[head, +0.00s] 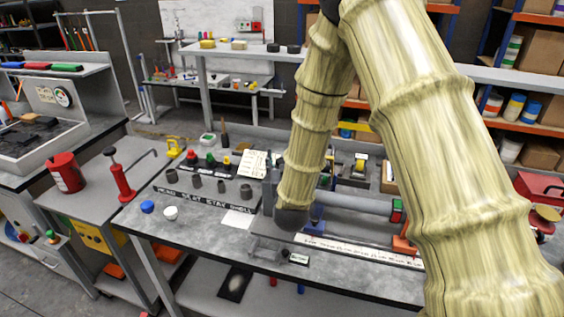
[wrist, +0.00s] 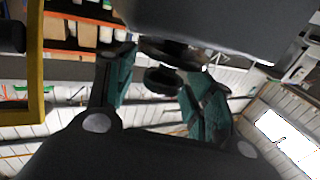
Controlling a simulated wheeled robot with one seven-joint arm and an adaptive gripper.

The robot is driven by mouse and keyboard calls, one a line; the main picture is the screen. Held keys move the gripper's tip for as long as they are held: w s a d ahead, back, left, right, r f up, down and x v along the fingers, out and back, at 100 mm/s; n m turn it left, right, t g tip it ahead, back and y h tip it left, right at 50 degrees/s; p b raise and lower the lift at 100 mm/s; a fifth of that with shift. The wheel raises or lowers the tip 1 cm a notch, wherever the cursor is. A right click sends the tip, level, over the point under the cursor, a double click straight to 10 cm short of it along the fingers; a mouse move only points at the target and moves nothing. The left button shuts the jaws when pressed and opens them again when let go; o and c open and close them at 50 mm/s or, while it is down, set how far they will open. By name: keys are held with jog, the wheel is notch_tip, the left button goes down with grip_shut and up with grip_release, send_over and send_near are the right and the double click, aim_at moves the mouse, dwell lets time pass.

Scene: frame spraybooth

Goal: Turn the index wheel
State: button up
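My gripper (wrist: 163,78) shows in the wrist view with its two teal fingers spread apart. A dark round knob or disc (wrist: 163,80) shows between the fingers, under a large grey body (wrist: 225,22). It may be the index wheel; I cannot tell for sure. A gap shows on either side of it, and no finger visibly touches it. In the head view my arm covers the gripper and the spot in front of it. A grey horizontal cylinder (head: 365,204) with a green and red end runs to the right of my arm's dark end. No wheel is clearly seen there.
The grey bench (head: 200,235) carries several dark sockets behind a lettered strip, a blue cap (head: 147,207) and a white cap (head: 170,213). A red hand tool (head: 121,178) stands on the left cart. A yellow frame (wrist: 36,70) edges the wrist view at left.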

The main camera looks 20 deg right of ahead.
jog(key=shift+f, duration=0.15)
jog(key=shift+s+a, duration=0.1)
jog(key=shift+s, duration=0.2)
jog(key=v, duration=1.1)
jog(key=shift+s, duration=0.2)
